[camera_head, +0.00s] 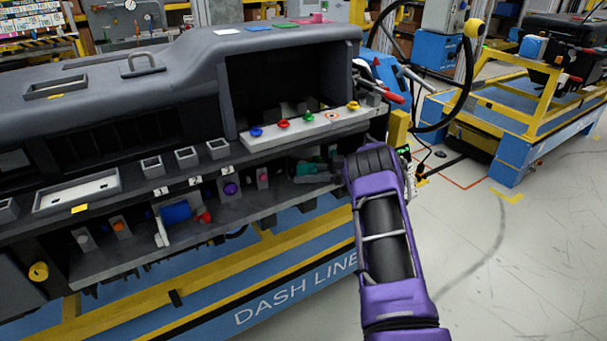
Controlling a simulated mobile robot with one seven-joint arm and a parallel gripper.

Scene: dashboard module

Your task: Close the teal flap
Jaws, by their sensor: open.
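The teal flap (309,168) is a small teal piece at the right end of the dashboard module's lower shelf, under the white strip. It is partly hidden by dark grey parts, and I cannot tell how far it stands open. My purple arm comes up from the bottom right, and its wrist is at the module's right end. My gripper (316,179) points left from the wrist, low in the shelf opening and close to the teal flap. It is open. The fingers are small and dark, and I cannot tell whether they touch the flap.
A white strip (308,128) with coloured knobs sits just above. The lower shelf holds a purple knob (230,188), a blue block (176,212) and a red part (204,217). A black steering wheel (468,75) stands to the right. The floor at right is clear.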

